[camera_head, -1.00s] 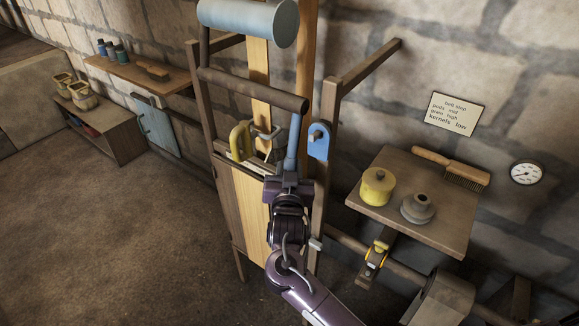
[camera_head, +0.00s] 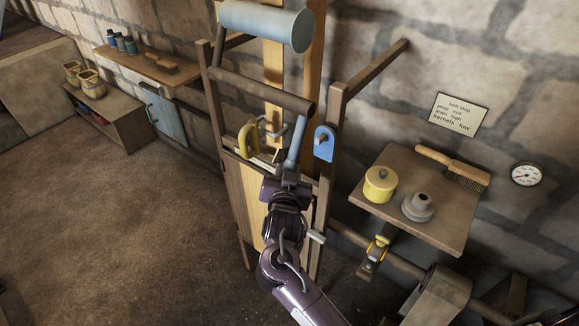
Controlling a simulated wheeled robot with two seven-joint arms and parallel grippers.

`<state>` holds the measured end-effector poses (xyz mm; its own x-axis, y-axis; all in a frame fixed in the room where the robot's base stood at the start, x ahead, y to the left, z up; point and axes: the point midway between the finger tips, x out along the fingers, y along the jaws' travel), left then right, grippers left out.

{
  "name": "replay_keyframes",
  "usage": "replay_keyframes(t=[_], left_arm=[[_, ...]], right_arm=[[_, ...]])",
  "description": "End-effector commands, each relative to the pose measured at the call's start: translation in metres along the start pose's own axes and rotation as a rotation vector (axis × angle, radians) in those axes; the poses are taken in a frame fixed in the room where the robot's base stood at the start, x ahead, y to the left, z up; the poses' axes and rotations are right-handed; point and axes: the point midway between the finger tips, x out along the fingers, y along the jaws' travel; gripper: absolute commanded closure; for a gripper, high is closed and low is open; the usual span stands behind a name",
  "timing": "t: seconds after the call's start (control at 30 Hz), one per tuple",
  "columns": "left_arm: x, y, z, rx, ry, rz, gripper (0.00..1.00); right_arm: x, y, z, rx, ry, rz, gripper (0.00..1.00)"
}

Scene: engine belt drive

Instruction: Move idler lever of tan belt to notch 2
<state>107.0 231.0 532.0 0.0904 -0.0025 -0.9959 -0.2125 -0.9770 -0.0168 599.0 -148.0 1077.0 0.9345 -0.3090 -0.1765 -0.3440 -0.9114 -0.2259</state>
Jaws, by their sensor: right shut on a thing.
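A blue-grey lever bar (camera_head: 295,143) hangs in the wooden frame, tilted slightly, its lower end to the left. My right gripper (camera_head: 288,180) is shut on its lower end. A pale tan strip (camera_head: 273,68), which looks like the tan belt, runs vertically behind the wooden crossbar. A blue plate (camera_head: 324,147) with a peg is on the frame's right post. A yellow bracket (camera_head: 249,138) stands left of the lever. I cannot make out the notches or their numbers; the gripper and arm hide part of this area. My left gripper is not in view.
A grey-blue drum (camera_head: 262,25) and a wooden crossbar (camera_head: 258,90) sit above the lever. A wooden shelf (camera_head: 440,232) at the right holds a yellow pot (camera_head: 380,184), a grey stepped piece (camera_head: 418,207) and a brush (camera_head: 452,166). The floor at the left is clear.

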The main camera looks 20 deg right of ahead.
Motion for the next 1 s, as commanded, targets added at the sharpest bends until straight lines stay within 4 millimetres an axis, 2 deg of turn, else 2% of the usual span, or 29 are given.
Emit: replay_keyframes(t=[0.07, 0.1, 0.27, 0.53, 0.63, 1.0], left_arm=[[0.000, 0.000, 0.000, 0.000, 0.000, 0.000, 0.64], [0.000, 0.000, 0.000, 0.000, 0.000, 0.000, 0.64], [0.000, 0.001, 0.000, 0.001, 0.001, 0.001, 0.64], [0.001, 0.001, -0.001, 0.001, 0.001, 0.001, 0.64], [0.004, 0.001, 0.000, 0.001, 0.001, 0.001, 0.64], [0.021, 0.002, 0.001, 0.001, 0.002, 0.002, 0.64]], right_arm=[[0.000, -0.001, -0.001, 0.000, 0.003, -0.002, 1.00], [0.000, 0.000, -0.001, 0.000, 0.003, -0.002, 0.70], [0.000, 0.000, -0.001, 0.000, 0.003, -0.001, 0.50], [-0.001, 0.000, 0.000, 0.000, 0.002, -0.001, 0.50], [-0.008, 0.000, 0.002, 0.002, 0.001, -0.001, 0.50], [-0.066, 0.000, 0.002, 0.002, 0.002, -0.002, 0.50]])
